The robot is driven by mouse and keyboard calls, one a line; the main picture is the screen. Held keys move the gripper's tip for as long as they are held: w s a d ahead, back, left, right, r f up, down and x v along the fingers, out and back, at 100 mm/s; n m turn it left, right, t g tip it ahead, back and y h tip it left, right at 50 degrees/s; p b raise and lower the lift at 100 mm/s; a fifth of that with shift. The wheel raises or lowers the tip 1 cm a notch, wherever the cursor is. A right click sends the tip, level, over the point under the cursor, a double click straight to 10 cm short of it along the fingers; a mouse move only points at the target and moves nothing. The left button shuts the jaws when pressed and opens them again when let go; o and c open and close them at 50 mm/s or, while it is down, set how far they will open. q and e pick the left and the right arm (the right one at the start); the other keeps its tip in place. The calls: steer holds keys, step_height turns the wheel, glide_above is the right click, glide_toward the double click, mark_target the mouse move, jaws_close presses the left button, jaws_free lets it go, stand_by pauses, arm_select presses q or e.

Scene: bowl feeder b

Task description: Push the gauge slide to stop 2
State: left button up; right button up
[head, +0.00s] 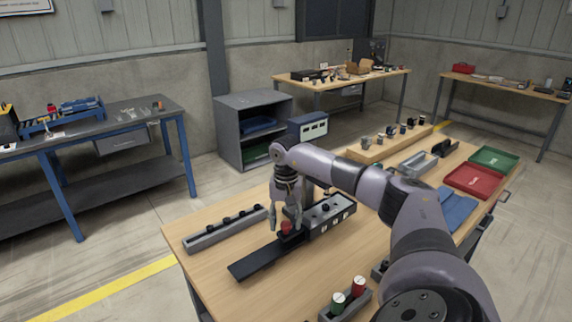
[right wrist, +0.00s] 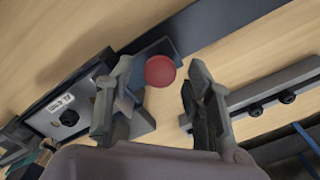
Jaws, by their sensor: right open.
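The gauge (head: 330,213) is a dark block with white labels and a black knob on the table. A flat black rail (head: 252,265) runs from it toward the front left. The slide with a red round knob (head: 287,227) sits on the rail near the block's end; the knob also shows in the right wrist view (right wrist: 160,71). My right gripper (head: 287,222) is open and points down at the knob. In the wrist view its fingers (right wrist: 159,68) stand on either side of the knob, with a gap at the right finger. I cannot read which stop is which.
A grey strip with black knobs (head: 228,228) lies left of the rail. A holder with green and red capped pieces (head: 346,297) stands at the front. Red (head: 468,181) and green (head: 494,160) trays lie at the right. Bare wood surrounds the rail's front end.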

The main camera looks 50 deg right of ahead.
step_height(320, 180, up, 12)
stand_by(0.6)
stand_by(0.5)
